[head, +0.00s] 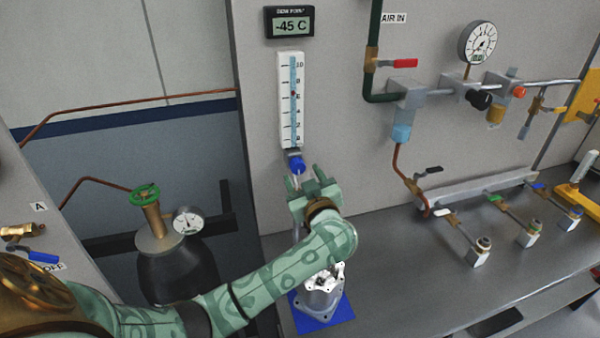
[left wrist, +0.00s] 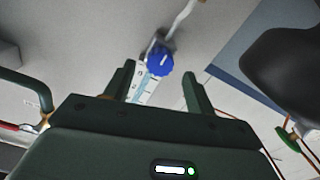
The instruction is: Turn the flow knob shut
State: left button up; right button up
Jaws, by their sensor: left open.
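The blue flow knob (head: 296,164) sits at the bottom of a white flow meter (head: 291,100) with a blue scale tube on the upright panel. In the left wrist view the knob (left wrist: 160,61) has a pale line on its face and shows just beyond the fingertips. My left gripper (head: 301,181) is open, just below the knob in the head view. In the left wrist view its two fingers (left wrist: 158,75) are spread, with the knob in line with the gap between them and nothing held. Whether a finger touches the knob cannot be told. My right gripper is not in view.
A machined housing (head: 320,291) stands on a blue mat (head: 339,318) below my left forearm. A dew point display (head: 290,22) hangs above the meter. Pipes, a gauge (head: 480,43) and a red-handled valve (head: 404,63) are at right. A dark cylinder (head: 178,272) stands at left.

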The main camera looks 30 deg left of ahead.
aim_at(299, 169)
pick_arm(q)
jog(key=x, duration=0.3)
jog(key=shift+w+a, duration=0.1)
jog(key=shift+a, duration=0.1)
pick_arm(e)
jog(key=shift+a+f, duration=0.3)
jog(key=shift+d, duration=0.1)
pick_arm(q)
jog(key=shift+c, duration=0.5)
jog(key=c, duration=0.9)
jog(key=shift+o, duration=0.2)
jog(key=shift+r+n+p, duration=0.15)
jog(key=shift+n+p, duration=0.8)
jog(key=shift+n, duration=0.25)
jog(key=shift+n+p, duration=0.5)
jog(key=shift+n, duration=0.6)
jog(key=shift+f+n, duration=0.25)
jog(key=shift+n, duration=0.35)
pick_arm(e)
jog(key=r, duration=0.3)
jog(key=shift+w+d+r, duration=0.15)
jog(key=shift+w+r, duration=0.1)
